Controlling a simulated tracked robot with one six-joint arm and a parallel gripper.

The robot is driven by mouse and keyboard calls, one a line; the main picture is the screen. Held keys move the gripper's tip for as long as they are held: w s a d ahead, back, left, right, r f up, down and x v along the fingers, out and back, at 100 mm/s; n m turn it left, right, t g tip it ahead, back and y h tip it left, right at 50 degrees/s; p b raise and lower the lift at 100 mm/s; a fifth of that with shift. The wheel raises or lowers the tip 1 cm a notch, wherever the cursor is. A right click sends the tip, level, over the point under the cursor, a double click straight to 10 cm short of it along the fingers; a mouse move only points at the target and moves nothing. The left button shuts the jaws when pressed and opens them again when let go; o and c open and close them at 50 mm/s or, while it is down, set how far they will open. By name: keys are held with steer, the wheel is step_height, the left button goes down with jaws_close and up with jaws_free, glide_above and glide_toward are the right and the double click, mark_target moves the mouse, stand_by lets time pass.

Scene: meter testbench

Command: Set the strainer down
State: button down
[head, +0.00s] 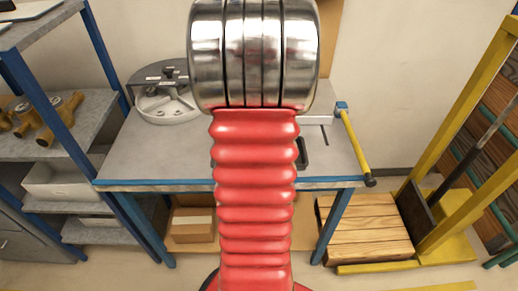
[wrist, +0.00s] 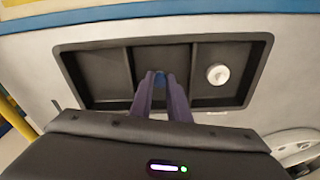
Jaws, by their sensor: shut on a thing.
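My gripper (wrist: 159,84) shows in the wrist view as two dark purple fingers, close together, over the middle compartment of a black tray. A small blue piece (wrist: 159,77) shows between the fingertips; I take it to be the strainer, which is mostly hidden by the fingers. I cannot tell whether it touches the tray floor. The tray (wrist: 262,62) has three compartments. A white round part (wrist: 218,74) lies in the right one; the left one looks empty. In the head view my red arm hides the gripper and most of the tray (head: 302,153).
The tray is in a grey bench (head: 150,155) with a blue edge. A round metal fixture (head: 167,95) stands at its back left, and a yellow lever (head: 355,145) is at its right end. Shelves (head: 75,130) with brass parts (head: 62,115) stand left; a wooden pallet (head: 365,230) is at right.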

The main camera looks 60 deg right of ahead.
steer(key=c, duration=1.7)
jaws_free()
steer(key=shift+r, duration=0.1)
steer(key=r, duration=0.4)
steer(key=a+r, duration=0.1)
steer(key=r, duration=0.6)
steer(key=shift+s+a+r, duration=0.15)
steer(key=shift+a+r, duration=0.05)
steer(key=shift+r, duration=0.2)
